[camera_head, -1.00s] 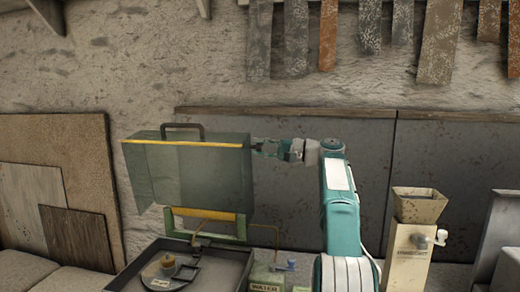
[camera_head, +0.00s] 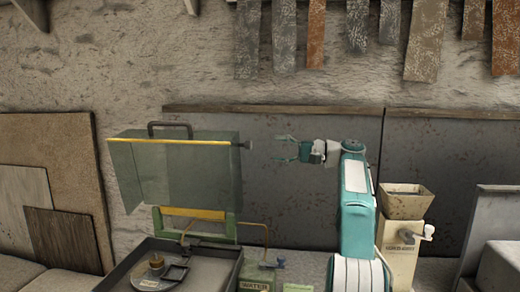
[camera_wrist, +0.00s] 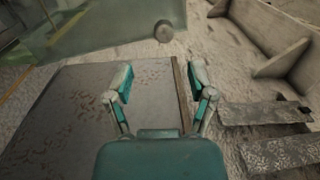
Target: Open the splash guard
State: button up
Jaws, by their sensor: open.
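The splash guard (camera_head: 185,178) is a clear greenish box-shaped cover with a yellow strip and a dark handle (camera_head: 169,126) on top. It stands raised above the dark tray of the machine. A small round knob (camera_head: 246,145) sticks out from its upper right side. My gripper (camera_head: 279,149) is open and empty, a short gap to the right of the knob. In the wrist view my gripper (camera_wrist: 158,80) has its fingers spread with nothing between them. The knob (camera_wrist: 164,31) and the guard (camera_wrist: 110,25) show beyond the fingertips.
The dark tray (camera_head: 228,268) with a round disc (camera_head: 180,272) sits below the guard. A beige hopper device (camera_head: 403,215) with a crank stands at right. Grey panels (camera_head: 290,190) lean on the wall behind. Strips (camera_head: 430,40) hang above.

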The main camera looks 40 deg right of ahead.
jog(key=shift+v, duration=1.75)
jog(key=shift+w, duration=0.1)
jog(key=shift+c, duration=0.4)
